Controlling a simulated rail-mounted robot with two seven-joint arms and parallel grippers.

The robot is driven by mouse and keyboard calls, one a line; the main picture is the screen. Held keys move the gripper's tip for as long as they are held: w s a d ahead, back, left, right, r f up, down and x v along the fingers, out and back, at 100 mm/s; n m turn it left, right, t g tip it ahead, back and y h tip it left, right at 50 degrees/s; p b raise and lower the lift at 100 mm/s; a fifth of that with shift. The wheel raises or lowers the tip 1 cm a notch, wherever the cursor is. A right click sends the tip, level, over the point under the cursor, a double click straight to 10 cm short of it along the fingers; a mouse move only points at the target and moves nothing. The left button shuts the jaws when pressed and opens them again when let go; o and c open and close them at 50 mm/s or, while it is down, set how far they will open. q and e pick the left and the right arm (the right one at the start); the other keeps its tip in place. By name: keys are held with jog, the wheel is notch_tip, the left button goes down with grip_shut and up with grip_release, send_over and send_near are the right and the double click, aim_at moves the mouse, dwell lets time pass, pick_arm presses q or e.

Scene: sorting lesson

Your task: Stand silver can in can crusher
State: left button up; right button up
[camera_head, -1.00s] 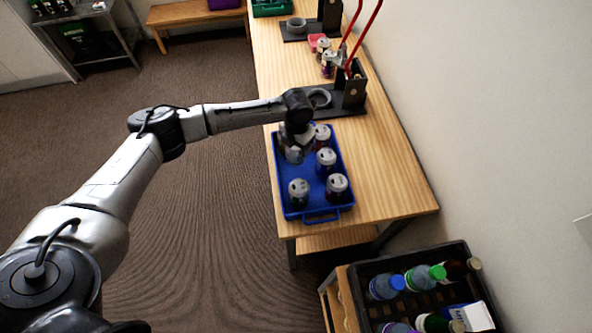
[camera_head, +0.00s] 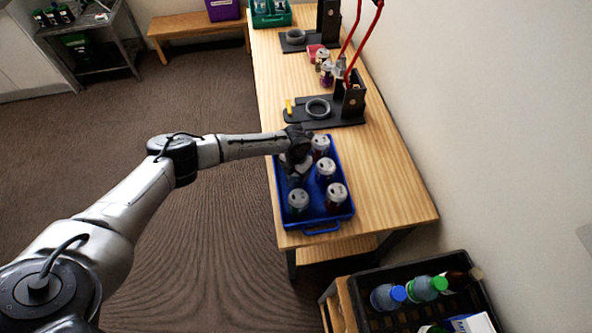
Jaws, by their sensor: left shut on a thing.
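My left gripper (camera_head: 295,170) is at the far left corner of the blue tray (camera_head: 322,228). It is shut on a pale, silvery thing that looks like the silver can; the wrist hides most of it. I cannot tell whether it is clear of the tray floor. Several other cans with pale tops stand in the tray, one (camera_head: 320,146) just right of the gripper. The can crusher (camera_head: 341,114) stands just beyond the tray, with a dark base, a round grey cup (camera_head: 318,107) and red handles (camera_head: 349,52). Its cup looks empty. My right gripper is not in view.
A second crusher (camera_head: 296,37) and a green crate (camera_head: 270,20) stand farther back on the wooden table (camera_head: 397,195). Small cans (camera_head: 327,73) stand behind the near crusher. A black crate of bottles (camera_head: 368,278) is at the lower right, beside the wall.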

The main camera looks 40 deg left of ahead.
pick_arm(q)
jog(key=shift+f, duration=0.2)
jog(key=o, duration=1.2)
notch_tip(320, 180, up, 13)
jog(key=shift+f, duration=0.2)
jog(key=shift+o, duration=0.4)
jog(key=shift+r, duration=0.65)
